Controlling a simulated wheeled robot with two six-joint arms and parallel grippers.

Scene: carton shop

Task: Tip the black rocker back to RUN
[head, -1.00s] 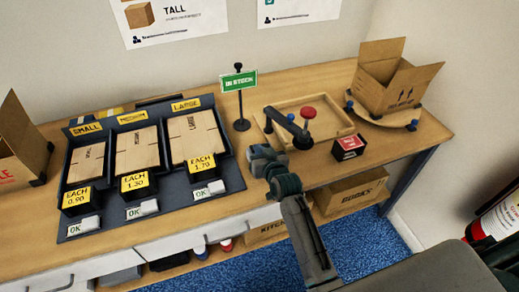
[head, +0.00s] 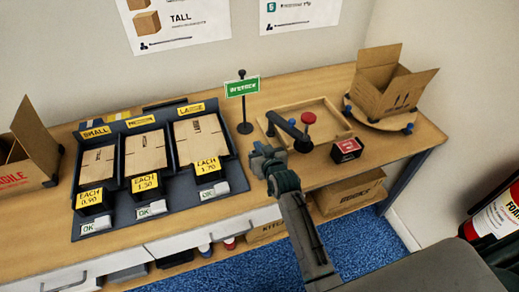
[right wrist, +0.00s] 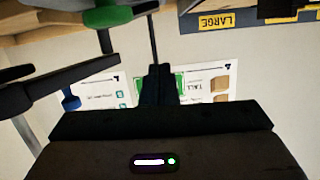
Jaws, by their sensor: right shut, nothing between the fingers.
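I cannot clearly make out a black rocker or the word RUN. A small black box (head: 346,149) with a red face and white lettering too small to read stands on the bench, right of my right gripper. My right gripper (head: 262,150) is shut and empty, in front of the tray and apart from the black box. Its dark fingers (right wrist: 158,72) show together in the right wrist view. My left gripper is not in view.
A green sign (head: 242,87) on a black post stands behind the gripper. A rack (head: 228,183) of flat cartons lies to the left. An open carton (head: 393,85) sits on a round board at the right. Bare bench surrounds the black box.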

